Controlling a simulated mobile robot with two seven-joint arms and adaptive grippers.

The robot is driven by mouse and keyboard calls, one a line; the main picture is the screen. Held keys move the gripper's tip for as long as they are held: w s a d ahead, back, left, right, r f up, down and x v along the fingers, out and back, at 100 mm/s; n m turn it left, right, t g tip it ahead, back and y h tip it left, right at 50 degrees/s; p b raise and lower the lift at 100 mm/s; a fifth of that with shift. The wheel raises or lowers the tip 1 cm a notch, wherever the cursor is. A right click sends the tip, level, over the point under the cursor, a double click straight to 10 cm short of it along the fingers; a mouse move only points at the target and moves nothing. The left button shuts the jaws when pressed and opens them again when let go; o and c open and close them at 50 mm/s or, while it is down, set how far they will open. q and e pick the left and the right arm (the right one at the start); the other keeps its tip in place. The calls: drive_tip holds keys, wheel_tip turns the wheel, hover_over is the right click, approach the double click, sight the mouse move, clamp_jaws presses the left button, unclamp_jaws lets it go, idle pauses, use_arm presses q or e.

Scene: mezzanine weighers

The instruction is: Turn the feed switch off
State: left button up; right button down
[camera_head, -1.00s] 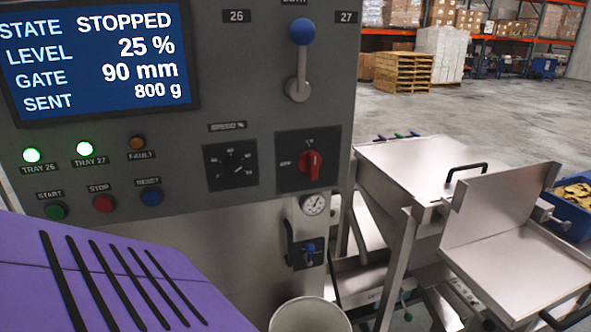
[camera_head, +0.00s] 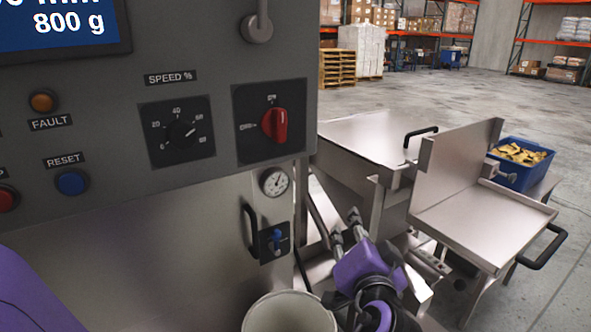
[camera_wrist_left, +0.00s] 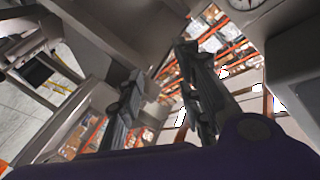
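The feed switch is a red rotary knob (camera_head: 274,126) on a dark square plate on the grey control panel (camera_head: 215,75). Its grip stands upright, towards the small label above it; the OFF label is on its left.
The speed dial (camera_head: 178,132) is left of the switch. A pale bucket (camera_head: 290,312) stands at the bottom. A steel hopper (camera_head: 365,138) and a blue crate (camera_head: 520,170) are at right.

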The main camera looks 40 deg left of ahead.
use_arm(q)
wheel_tip(320, 180, up, 12)
drive_tip(key=s+a+n+g+y+b, duration=0.1)
drive_tip(key=s+n+y+b, duration=0.1)
drive_tip(key=n+y, duration=0.25)
drive_tip(key=n+g+y+b, duration=0.3)
drive_tip(key=n+g, duration=0.3)
drive_tip(key=n, duration=0.4)
approach(283, 128)
drive_tip(key=a, duration=0.1)
drive_tip(key=shift+h, duration=0.25)
drive_tip(key=x, duration=0.4)
drive_tip(key=p+x, duration=0.1)
drive_tip(key=x, duration=0.2)
drive_tip(key=shift+w+a+r, duration=0.2)
drive_tip(key=shift+a+r, duration=0.05)
drive_tip(key=shift+a, duration=0.05)
clamp_jaws()
